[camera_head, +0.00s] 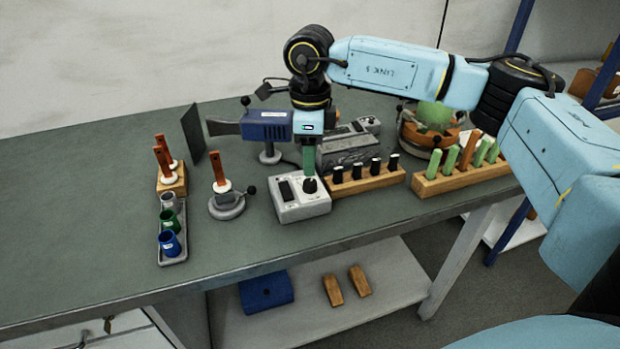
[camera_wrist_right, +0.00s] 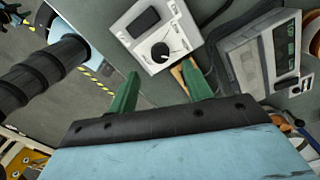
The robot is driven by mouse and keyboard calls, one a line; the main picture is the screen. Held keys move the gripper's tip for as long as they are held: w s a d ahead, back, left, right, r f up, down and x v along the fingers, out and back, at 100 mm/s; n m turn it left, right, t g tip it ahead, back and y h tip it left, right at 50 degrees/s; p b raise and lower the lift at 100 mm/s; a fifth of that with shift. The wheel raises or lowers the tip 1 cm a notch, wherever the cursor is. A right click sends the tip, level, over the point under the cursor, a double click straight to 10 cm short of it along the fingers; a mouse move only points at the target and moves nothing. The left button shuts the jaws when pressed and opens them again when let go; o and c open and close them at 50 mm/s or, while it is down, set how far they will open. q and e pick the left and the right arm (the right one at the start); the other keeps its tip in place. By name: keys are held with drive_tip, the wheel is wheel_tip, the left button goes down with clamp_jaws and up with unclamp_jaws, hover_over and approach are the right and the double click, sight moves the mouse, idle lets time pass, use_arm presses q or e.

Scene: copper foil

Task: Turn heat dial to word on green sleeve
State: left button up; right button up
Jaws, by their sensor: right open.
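A white control box (camera_head: 300,208) with a dark display and a black heat dial (camera_head: 310,185) stands on the bench near its front edge. In the right wrist view the box (camera_wrist_right: 135,18) and its dial (camera_wrist_right: 160,51) lie just beyond the fingertips, and the dial's printed marks are too small to read. My right gripper (camera_head: 309,172) points down over the dial. In the right wrist view its green fingers (camera_wrist_right: 160,76) are apart with nothing between them. A green sleeve (camera_head: 172,223) stands in a grey tray at the left; its word is not legible. My left gripper is not in view.
A blue sleeve (camera_head: 169,243) and a grey sleeve (camera_head: 169,200) stand beside the green one. A round stand (camera_head: 228,205) is left of the box. A wooden rack of black-topped pieces (camera_head: 367,180) stands close on its right. Bench is clear at front left.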

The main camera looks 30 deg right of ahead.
sight(310, 182)
wheel_tip(310, 182, down, 5)
drive_tip(key=shift+r, duration=0.1)
drive_tip(key=shift+f+b, duration=0.3)
drive_tip(key=shift+f, duration=0.4)
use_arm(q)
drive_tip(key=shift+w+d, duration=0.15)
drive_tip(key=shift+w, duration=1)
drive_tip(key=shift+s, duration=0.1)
use_arm(e)
drive_tip(key=shift+c, duration=0.3)
drive_tip(key=shift+c, duration=1.1)
drive_tip(key=c, duration=0.7)
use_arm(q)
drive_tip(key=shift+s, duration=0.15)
